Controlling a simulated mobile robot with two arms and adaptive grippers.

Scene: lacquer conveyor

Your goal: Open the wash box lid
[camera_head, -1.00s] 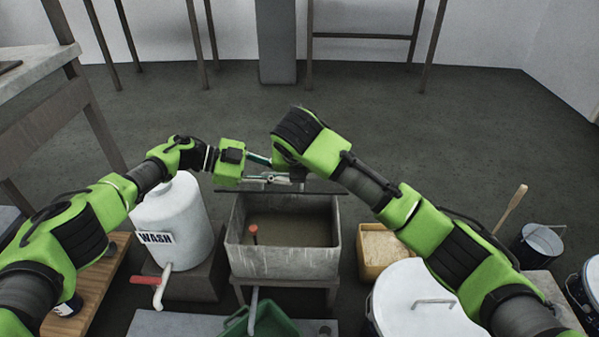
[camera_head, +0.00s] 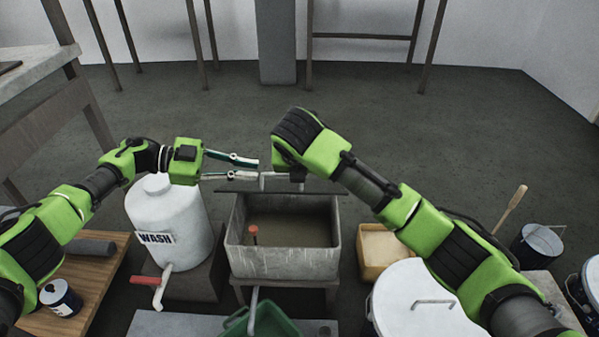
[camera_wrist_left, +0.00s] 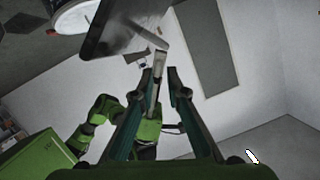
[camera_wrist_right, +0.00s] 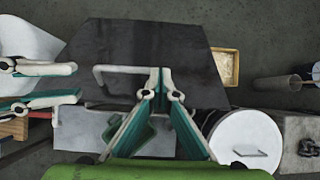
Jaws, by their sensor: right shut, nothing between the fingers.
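The grey wash box (camera_head: 283,262) stands in the middle of the head view, with its open top and dark inside visible. Its dark lid (camera_wrist_right: 190,50) is raised at the back, seen almost edge-on in the head view (camera_head: 225,190). A pale bar handle (camera_wrist_right: 125,69) crosses the lid. My left gripper (camera_head: 258,169) is open, its fingertips just left of the handle; they also show in the right wrist view (camera_wrist_right: 79,83). My right gripper (camera_wrist_right: 160,72) is shut and empty, its tips at the handle's right end. In the head view its tips are mostly hidden.
A white barrel labelled WASH (camera_head: 170,215) with a red-handled tap stands left of the box. A yellowish tub (camera_head: 375,262) and a white-lidded drum (camera_head: 430,305) stand to the right. A green bin (camera_head: 270,325) is in front. The floor behind is clear.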

